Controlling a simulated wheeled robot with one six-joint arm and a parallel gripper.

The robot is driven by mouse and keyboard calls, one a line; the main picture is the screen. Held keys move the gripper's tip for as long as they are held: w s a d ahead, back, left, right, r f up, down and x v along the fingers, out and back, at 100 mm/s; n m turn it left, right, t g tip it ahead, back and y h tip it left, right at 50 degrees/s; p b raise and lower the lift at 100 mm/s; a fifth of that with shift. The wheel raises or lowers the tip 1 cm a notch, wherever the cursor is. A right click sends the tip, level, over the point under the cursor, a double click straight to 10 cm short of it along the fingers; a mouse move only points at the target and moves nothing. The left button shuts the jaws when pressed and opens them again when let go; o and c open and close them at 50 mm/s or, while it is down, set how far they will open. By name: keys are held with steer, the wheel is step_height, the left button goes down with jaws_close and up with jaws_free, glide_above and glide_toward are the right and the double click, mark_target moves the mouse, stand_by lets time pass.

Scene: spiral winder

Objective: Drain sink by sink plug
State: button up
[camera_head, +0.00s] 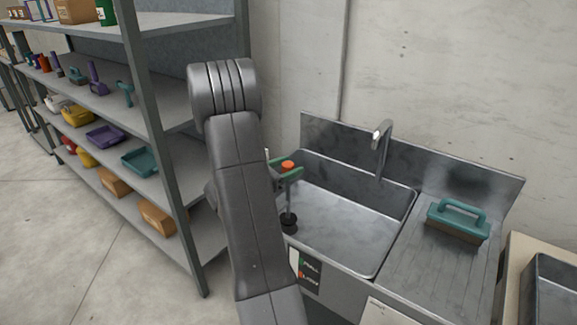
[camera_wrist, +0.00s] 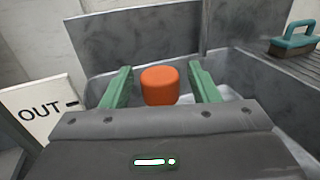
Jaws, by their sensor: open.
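The metal sink (camera_head: 343,222) stands against the wall, with a curved faucet (camera_head: 382,142) at its back. The sink plug has an orange knob (camera_head: 288,164) on top of a thin upright rod and a black stopper (camera_head: 289,221) low in the basin at the left. Whether the stopper sits in the drain cannot be told. My gripper (camera_head: 283,171) has green fingers and is open, around the orange knob. In the wrist view the knob (camera_wrist: 160,86) stands between the two fingers, with a gap on each side.
A teal-handled brush (camera_head: 457,220) lies on the drainboard (camera_head: 428,268) right of the basin. A shelf rack (camera_head: 190,235) with bins and tools stands at the left. A sign reading "OUT" (camera_wrist: 40,108) is left of the gripper. The basin's middle is clear.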

steer(key=shift+w+d, duration=0.15)
steer(key=shift+d, duration=0.05)
jaws_close()
steer(key=shift+f+b, duration=1.65)
steer(key=shift+f, duration=0.55)
jaws_free()
steer(key=shift+f, duration=0.1)
steer(key=v, duration=1.4)
steer(key=shift+b, duration=0.35)
